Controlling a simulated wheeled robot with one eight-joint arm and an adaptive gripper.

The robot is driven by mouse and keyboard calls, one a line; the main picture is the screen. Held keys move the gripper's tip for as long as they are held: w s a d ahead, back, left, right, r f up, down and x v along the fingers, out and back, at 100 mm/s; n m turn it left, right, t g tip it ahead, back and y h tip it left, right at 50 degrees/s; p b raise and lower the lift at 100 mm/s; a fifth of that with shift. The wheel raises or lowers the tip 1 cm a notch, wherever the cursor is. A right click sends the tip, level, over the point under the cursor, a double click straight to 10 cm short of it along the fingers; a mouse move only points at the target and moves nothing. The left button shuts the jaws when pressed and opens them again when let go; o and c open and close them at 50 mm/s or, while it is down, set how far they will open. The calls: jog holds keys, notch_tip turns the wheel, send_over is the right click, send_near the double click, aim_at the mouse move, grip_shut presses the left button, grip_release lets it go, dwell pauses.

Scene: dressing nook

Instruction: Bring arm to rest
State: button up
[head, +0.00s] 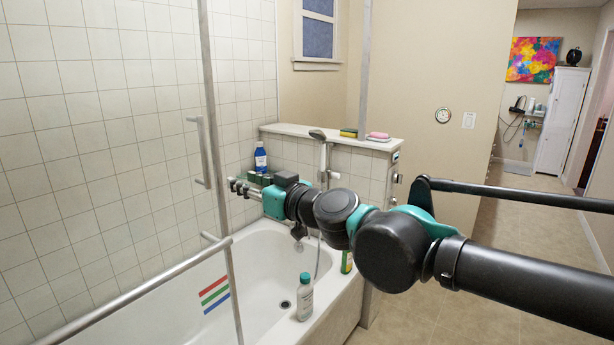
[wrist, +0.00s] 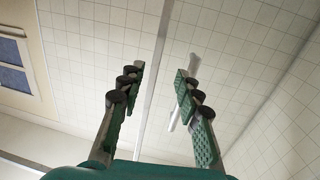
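My black and teal arm reaches from the lower right across the head view, over the bathtub's near end. My gripper (head: 240,187) is at its far left end, by the metal frame of the shower screen. In the wrist view, the two green-padded fingers of my gripper (wrist: 158,78) stand apart with nothing between them. The wrist view looks past them to tiled wall and a metal post (wrist: 153,88).
A white bathtub (head: 262,240) lies below the arm. A pale bottle (head: 305,300) and a green one (head: 346,262) stand on its rim. A blue bottle (head: 260,158) is behind the gripper. A tiled ledge (head: 340,140) holds sponge and soap. Floor at right is clear.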

jog(key=w+d+f+m+g+h, duration=0.1)
jog(key=d+f+m+g+h, duration=0.15)
jog(key=d+f, duration=0.6)
jog(key=w+d+f+m+g+h, duration=0.1)
jog(key=d+f+h, duration=0.3)
jog(key=f, duration=0.8)
jog(key=w+d+f+m+g+h, duration=0.1)
jog(key=d+f+m+g+h, duration=0.1)
jog(key=d+f, duration=0.65)
jog(key=s+d+f+m+g+h, duration=0.2)
jog(key=s+d+f+m+h, duration=0.2)
jog(key=d+f, duration=0.5)
jog(key=shift+s+d, duration=0.85)
jog(key=shift+s, duration=0.35)
jog(key=shift+g+h, duration=0.25)
